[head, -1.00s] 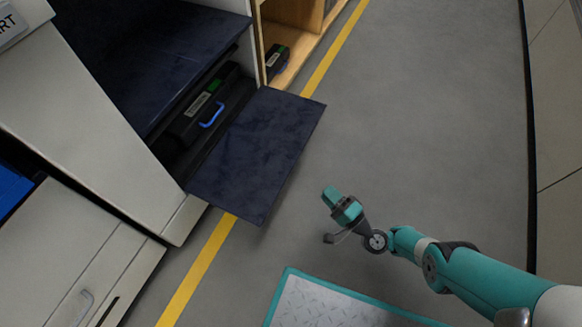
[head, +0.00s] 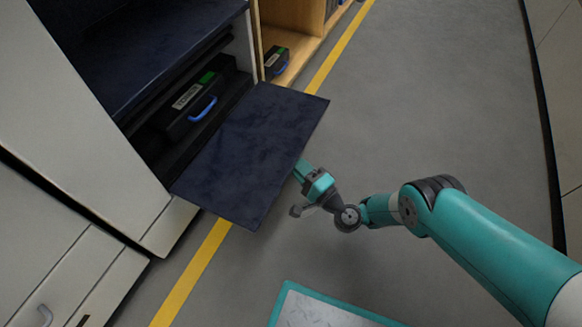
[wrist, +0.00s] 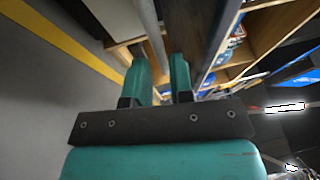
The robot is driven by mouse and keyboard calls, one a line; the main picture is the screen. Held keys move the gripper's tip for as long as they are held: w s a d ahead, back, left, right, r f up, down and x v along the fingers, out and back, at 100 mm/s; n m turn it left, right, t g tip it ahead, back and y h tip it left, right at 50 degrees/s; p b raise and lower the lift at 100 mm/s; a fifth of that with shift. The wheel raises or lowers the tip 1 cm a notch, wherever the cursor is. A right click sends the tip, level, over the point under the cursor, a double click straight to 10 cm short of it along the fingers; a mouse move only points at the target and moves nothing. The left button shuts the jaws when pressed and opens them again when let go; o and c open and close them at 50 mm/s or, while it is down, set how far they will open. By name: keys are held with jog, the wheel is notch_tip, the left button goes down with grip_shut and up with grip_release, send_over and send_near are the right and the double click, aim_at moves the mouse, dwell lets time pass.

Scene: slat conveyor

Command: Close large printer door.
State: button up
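The large printer door (head: 252,150) is a dark blue flat panel. In the head view it hangs open, folded out from the printer front over the floor. The open bay behind it shows a black cartridge (head: 190,108) with a blue handle. My gripper (head: 302,171) is at the door's right edge, with its fingertips close to that edge. I cannot tell whether they touch it. In the wrist view the two teal fingers (wrist: 160,78) stand a little apart, with a grey bar-like edge seen between them.
A wooden shelf (head: 300,45) with another black case (head: 276,62) stands beyond the printer. A yellow floor line (head: 203,268) runs along its front. Pale cabinets (head: 553,60) line the right side. The grey floor (head: 440,90) between is clear.

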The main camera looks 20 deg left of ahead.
aim_at(291, 160)
jog(key=b+x, duration=0.3)
jog(key=shift+w+a+f, duration=0.1)
jog(key=shift+a, duration=0.1)
jog(key=shift+w+a+r, duration=0.1)
jog(key=shift+a+r, duration=0.1)
jog(key=shift+c, duration=0.5)
grip_shut()
